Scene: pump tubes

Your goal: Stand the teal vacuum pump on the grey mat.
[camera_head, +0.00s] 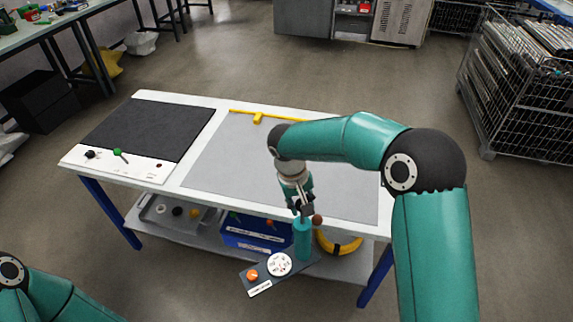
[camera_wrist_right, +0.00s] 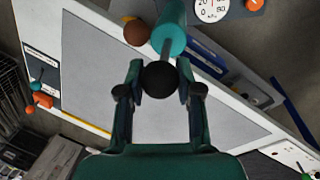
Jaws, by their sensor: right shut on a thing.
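The teal vacuum pump (camera_head: 303,241) is an upright-looking cylinder at the table's front edge. It also shows in the wrist view (camera_wrist_right: 170,28), with a grey rod and a black ball knob (camera_wrist_right: 160,80). My right gripper (camera_head: 301,207) is shut on this knob, above the cylinder. A dark plate (camera_head: 262,286) with a white dial and an orange knob shows beside the cylinder's lower end; I cannot tell how they are joined. The grey mat (camera_head: 237,152) lies bare on the white table, behind the pump. My left gripper is out of view; only my left arm shows.
A black mat (camera_head: 140,127) and a white panel with knobs (camera_head: 118,163) are at the table's left. A grey tray (camera_head: 160,217), blue bin (camera_head: 240,225) and yellow ring (camera_head: 345,249) are on the lower shelf.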

